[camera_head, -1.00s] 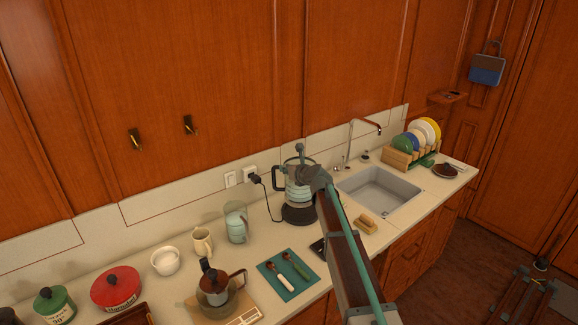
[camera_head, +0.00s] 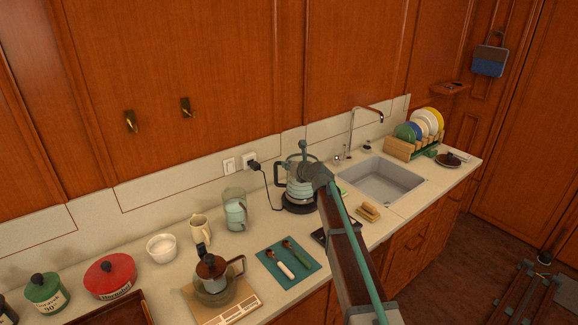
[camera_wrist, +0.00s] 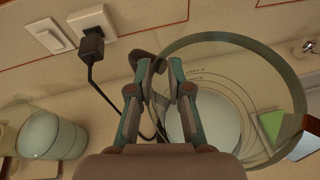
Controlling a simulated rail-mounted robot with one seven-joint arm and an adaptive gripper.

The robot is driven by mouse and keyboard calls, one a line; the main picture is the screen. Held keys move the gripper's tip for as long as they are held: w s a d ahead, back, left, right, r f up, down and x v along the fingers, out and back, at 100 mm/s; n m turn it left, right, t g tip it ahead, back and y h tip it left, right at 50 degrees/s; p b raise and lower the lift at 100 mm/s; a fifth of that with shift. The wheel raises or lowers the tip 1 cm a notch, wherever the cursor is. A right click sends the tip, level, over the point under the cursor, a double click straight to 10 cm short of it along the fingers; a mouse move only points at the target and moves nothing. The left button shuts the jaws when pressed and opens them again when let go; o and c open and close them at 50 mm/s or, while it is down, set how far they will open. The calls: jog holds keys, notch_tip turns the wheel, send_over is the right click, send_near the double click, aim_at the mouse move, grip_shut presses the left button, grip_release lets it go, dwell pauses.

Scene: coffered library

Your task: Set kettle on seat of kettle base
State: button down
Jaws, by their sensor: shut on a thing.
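The kettle (camera_head: 298,190) is a clear glass vessel with pale bands and a dark handle at its left. It is upright over the round black kettle base (camera_head: 300,209) on the counter. I cannot tell whether its bottom touches the seat, which it hides. My gripper (camera_head: 306,172) is at the kettle's upper part, shut on it, seemingly at the handle. In the wrist view my gripper's fingers (camera_wrist: 168,75) are close together at the left edge of the kettle's round glass rim (camera_wrist: 292,72). The gripped part is mostly hidden.
A black cord runs from the wall plug (camera_head: 253,166) down left of the base. Sponges (camera_head: 368,211) and the sink (camera_head: 380,184) are to the right.

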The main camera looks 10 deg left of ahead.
jog(key=shift+f, duration=0.45)
jog(key=shift+f+b, duration=0.4)
jog(key=shift+f, duration=0.1)
dwell(0.4)
jog(key=shift+f, duration=0.15)
dwell(1.3)
jog(key=c, duration=1)
grip_release()
